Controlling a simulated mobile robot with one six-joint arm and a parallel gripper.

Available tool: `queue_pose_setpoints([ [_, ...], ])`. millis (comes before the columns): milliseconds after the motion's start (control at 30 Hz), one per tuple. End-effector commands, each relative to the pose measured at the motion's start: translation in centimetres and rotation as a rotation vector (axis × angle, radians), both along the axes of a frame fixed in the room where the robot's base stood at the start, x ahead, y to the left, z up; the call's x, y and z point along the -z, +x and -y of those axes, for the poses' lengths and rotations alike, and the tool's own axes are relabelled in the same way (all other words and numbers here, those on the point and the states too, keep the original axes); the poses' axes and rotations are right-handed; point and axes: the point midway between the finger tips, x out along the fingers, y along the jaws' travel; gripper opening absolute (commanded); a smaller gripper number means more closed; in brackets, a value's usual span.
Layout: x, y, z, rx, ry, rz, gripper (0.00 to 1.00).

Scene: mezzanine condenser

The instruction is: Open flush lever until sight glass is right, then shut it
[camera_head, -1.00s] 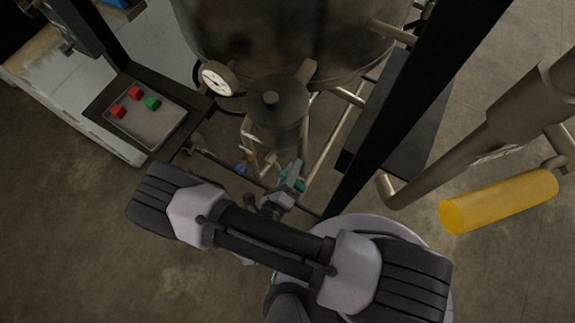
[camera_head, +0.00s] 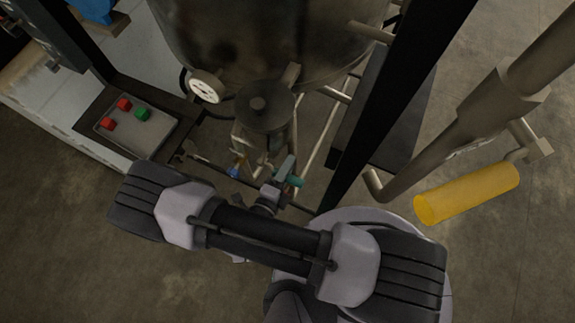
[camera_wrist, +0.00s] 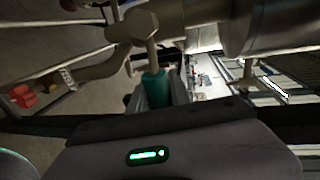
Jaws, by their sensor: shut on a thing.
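The flush lever shows as a teal handle (camera_wrist: 155,88) on a thin metal stem below a pipe fitting in the wrist view. My gripper (camera_wrist: 160,98) is shut on this handle, with a grey finger along its right side. In the head view, my gripper (camera_head: 284,172) is below the dark pot, with a bit of the teal handle (camera_head: 295,181) showing at its right. My arm hides the space below it. I cannot make out the sight glass or its content in either view.
A large tank (camera_head: 265,40) with a round gauge (camera_head: 205,87) stands behind the dark pot (camera_head: 265,110). A blue handle (camera_head: 234,171) is left of my gripper. A button box (camera_head: 135,128) is at left. A black post (camera_head: 400,100) and a yellow cylinder (camera_head: 467,193) are at right.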

Motion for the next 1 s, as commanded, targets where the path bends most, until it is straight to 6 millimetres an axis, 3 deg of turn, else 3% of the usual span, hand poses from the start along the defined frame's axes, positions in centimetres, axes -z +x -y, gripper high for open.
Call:
queue_pose_setpoints([
  [400,-0.21,0.02,-0.01,0.001,-0.005,0.002,0.00],
  [433,-0.21,0.02,-0.01,0.002,-0.004,0.003,0.30],
  [500,-0.20,0.02,-0.02,0.001,-0.003,0.002,0.44],
  [533,-0.19,0.01,-0.01,0.000,-0.004,0.002,0.46],
  [1000,-0.17,-0.19,-0.15,-0.002,-0.004,0.000,0.46],
])
